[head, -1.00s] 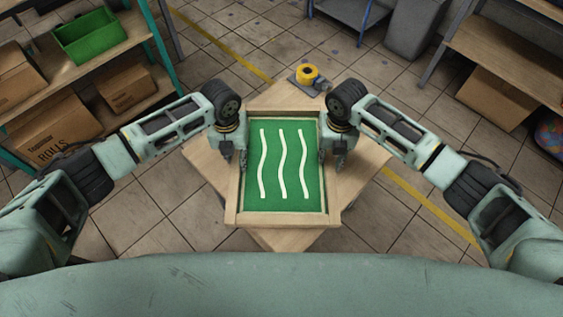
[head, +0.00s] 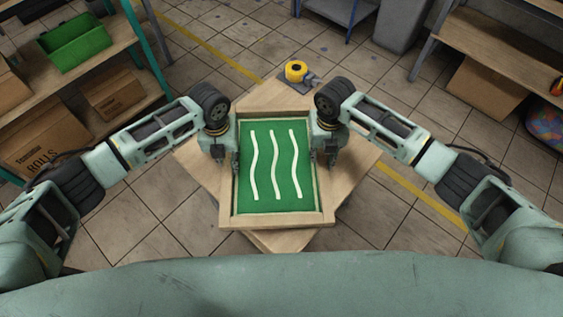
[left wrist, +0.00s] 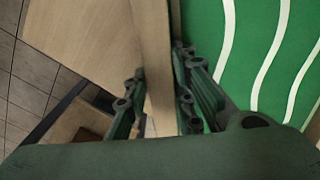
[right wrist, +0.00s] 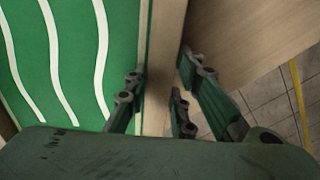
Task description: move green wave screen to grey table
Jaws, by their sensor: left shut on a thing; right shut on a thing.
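The green wave screen (head: 274,203) is a wooden frame around a green panel with three white wavy lines. It is in front of me over a small wooden table (head: 353,178); I cannot tell whether it touches the top. My left gripper (head: 227,160) is shut on the left side rail of the frame (left wrist: 155,65). My right gripper (head: 324,155) is shut on the right side rail (right wrist: 164,70). In both wrist views the fingers straddle the wood, one on each side.
A yellow tape roll on a dark dispenser (head: 296,71) sits on the table's far corner. A shelf with a green bin (head: 75,42) and cardboard boxes (head: 50,150) stands left. Wooden shelving (head: 480,45) stands right. A blue-legged stand (head: 343,12) is at the back. Tiled floor lies between.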

